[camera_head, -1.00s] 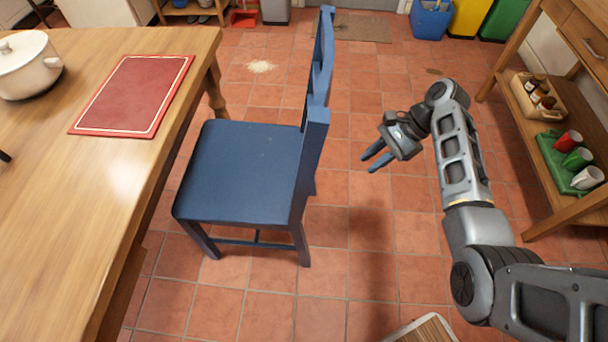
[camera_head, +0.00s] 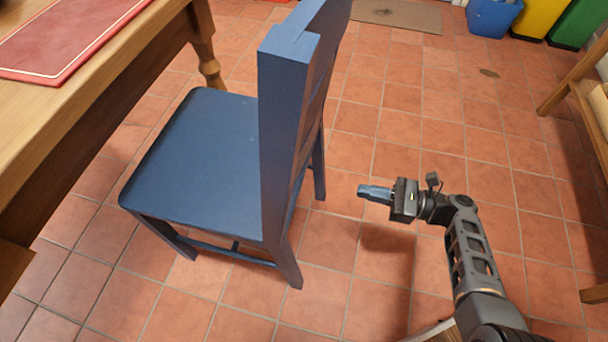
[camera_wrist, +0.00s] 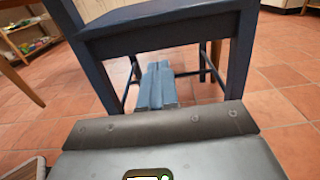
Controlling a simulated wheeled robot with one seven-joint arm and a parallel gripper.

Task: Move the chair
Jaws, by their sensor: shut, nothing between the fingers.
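The blue wooden chair (camera_head: 200,150) stands upright on the tiled floor, its seat beside the table and its tall back toward my arm. My gripper (camera_head: 362,191) is to the right of the chair back, low above the floor and apart from the chair. Its blue fingers are together with nothing between them. In the wrist view the fingers (camera_wrist: 157,84) point toward the space under the chair seat, between the legs. The chair's seat edge and legs (camera_wrist: 240,58) show there; the top of the back is out of that view.
A wooden table (camera_head: 110,70) with a red board (camera_head: 62,36) stands on the left, close to the chair. A wooden shelf (camera_head: 558,94) stands at the right edge. Blue (camera_head: 493,17) and yellow bins (camera_head: 541,18) stand at the back. Open floor lies right of the chair.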

